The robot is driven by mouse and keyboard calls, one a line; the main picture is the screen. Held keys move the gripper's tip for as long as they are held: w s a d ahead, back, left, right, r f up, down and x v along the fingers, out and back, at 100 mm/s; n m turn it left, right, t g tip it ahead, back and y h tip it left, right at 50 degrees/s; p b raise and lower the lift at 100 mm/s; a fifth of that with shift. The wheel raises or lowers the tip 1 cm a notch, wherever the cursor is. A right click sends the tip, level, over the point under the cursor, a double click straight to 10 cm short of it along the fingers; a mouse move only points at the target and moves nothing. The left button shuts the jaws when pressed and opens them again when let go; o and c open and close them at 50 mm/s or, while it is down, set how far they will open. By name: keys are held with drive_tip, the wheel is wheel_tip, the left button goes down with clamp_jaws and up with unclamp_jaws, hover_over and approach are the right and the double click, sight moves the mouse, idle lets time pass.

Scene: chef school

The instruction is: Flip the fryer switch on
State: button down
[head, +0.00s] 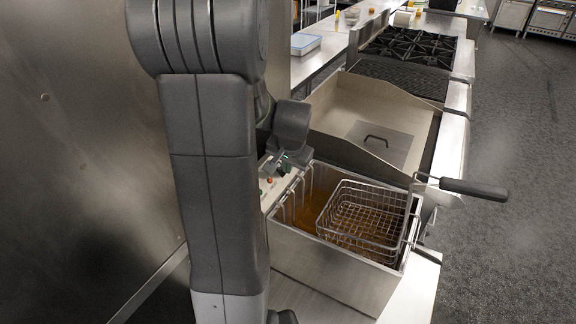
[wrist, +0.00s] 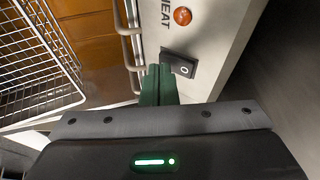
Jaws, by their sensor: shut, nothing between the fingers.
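The fryer (head: 330,270) is a steel box with amber oil and a wire basket. Its pale control panel (head: 280,187) lies along the left side, partly hidden by my arm. In the wrist view, the fryer switch (wrist: 180,64) is a small black rocker with a white "0" mark. A round orange-red lamp (wrist: 182,16) and the lettering "HEAT" are above it. My gripper (wrist: 158,72) has green fingers pressed together and empty. Its tips are right beside the switch's left edge; I cannot tell whether they touch.
The wire basket (head: 362,222) sits in the fryer, its dark handle (head: 474,189) sticking out right. Metal tube loops (wrist: 132,48) run beside the panel, close to my fingers. A griddle (head: 378,140) and stove (head: 414,45) stand beyond. A steel wall (head: 70,140) is at left.

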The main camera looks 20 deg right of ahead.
drive_tip(key=shift+f, duration=0.1)
drive_tip(key=shift+r+p, duration=0.55)
drive_tip(key=shift+r, duration=0.2)
drive_tip(key=shift+r, duration=0.25)
drive_tip(key=b+v, duration=0.1)
drive_tip(key=v, duration=1.2)
drive_tip(key=shift+s, duration=0.15)
drive_tip(key=shift+r, duration=0.1)
drive_tip(key=d+x, duration=0.1)
drive_tip(key=x, duration=1)
drive_tip(key=shift+s+d+r+b, duration=0.2)
drive_tip(key=shift+s+r, duration=0.45)
drive_tip(key=shift+r, duration=0.25)
drive_tip(key=shift+s+d+r+b, duration=0.1)
drive_tip(key=shift+s+r+b, duration=0.1)
drive_tip(key=shift+s+r, duration=0.65)
